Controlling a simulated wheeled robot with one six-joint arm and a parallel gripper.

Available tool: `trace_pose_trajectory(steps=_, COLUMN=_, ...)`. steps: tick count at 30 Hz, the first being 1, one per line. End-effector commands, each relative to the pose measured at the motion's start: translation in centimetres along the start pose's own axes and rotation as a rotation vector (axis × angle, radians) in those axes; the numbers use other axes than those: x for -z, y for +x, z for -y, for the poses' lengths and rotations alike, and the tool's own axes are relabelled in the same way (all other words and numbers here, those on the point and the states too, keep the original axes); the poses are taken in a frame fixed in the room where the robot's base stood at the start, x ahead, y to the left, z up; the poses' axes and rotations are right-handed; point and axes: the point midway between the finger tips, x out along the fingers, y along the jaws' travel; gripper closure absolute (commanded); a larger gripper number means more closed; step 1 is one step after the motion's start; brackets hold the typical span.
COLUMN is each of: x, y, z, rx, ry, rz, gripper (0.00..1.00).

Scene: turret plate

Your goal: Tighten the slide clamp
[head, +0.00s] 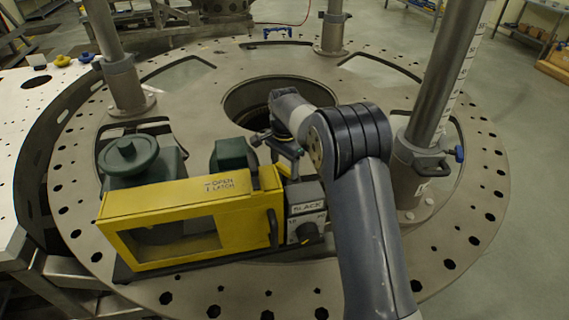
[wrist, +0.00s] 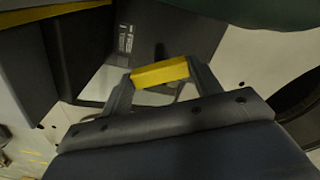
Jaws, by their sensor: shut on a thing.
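My gripper (wrist: 160,88) is shut on a small yellow bar (wrist: 160,74), which shows between its fingertips in the wrist view. I cannot tell for sure that this bar is part of the slide clamp. In the head view my gripper (head: 276,146) is at the far side of the yellow-framed unit, beside a dark green block (head: 233,156). The yellow frame (head: 190,205) bears an "OPEN LATCH" label. A grey box (head: 305,211) marked "SLACK", with a black knob (head: 308,232), is at its right end. My arm hides part of this area.
The unit stands on a round perforated plate (head: 390,275) with a central hole (head: 245,100). Upright posts rise around it; the right post (head: 440,90) has a blue knob (head: 459,154) and stands close to my arm. A green handwheel (head: 128,155) is at the left.

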Motion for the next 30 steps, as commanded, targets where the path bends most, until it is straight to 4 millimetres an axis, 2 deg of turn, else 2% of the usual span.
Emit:
trace_pose_trajectory(steps=15, x=0.09, y=-0.11, z=0.04, rx=0.003, ry=0.419, rz=-0.003, gripper=0.63)
trace_pose_trajectory(steps=30, x=0.10, y=-0.11, z=0.04, rx=0.003, ry=0.562, rz=-0.003, gripper=0.63)
